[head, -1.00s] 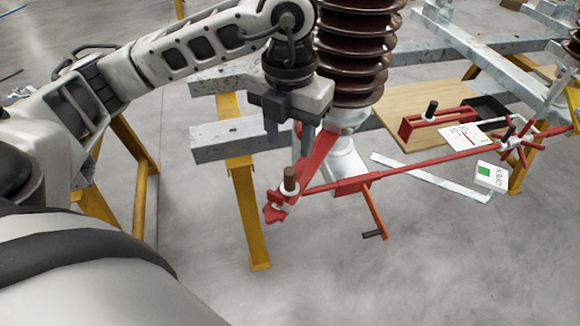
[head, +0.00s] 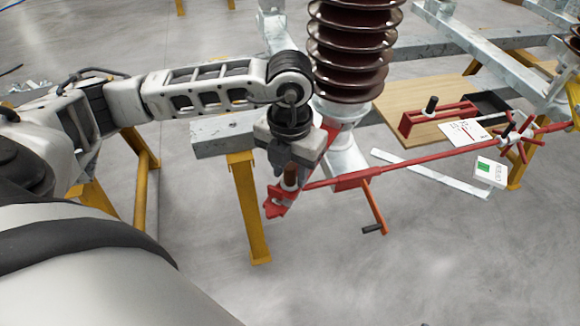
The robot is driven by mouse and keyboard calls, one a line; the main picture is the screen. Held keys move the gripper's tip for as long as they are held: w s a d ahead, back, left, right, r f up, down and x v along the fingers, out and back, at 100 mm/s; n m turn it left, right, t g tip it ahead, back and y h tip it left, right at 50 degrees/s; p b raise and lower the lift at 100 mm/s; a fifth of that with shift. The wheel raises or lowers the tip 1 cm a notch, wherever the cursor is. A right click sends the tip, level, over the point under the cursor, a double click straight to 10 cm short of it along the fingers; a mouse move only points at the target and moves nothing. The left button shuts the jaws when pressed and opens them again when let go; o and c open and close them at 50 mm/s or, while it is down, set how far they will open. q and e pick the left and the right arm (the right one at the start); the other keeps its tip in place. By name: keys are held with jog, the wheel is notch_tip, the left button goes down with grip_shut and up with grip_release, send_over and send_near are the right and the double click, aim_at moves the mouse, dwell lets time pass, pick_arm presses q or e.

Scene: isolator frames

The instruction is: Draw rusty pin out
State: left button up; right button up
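The rusty pin (head: 290,178) is a brown upright cylinder at the left end of the red linkage (head: 276,203). Its upper part is hidden by my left gripper (head: 290,170). That gripper points down, with its fingers at the pin's top. One finger shows to the left of the pin; the other is hard to make out. I cannot tell whether the fingers touch the pin or are closed on it. My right gripper is not in view.
A dark brown ribbed insulator (head: 352,50) rises just behind my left gripper. A red rod (head: 430,163) runs right to a red hub (head: 515,140). An orange crank (head: 374,208) hangs below it. A wooden board (head: 400,95) holds a red fixture (head: 437,118). Yellow legs (head: 248,210) support the steel frame.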

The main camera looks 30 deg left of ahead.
pick_arm(q)
grip_shut()
jog(key=shift+r+p, duration=2.1)
jog(key=shift+r, duration=1.2)
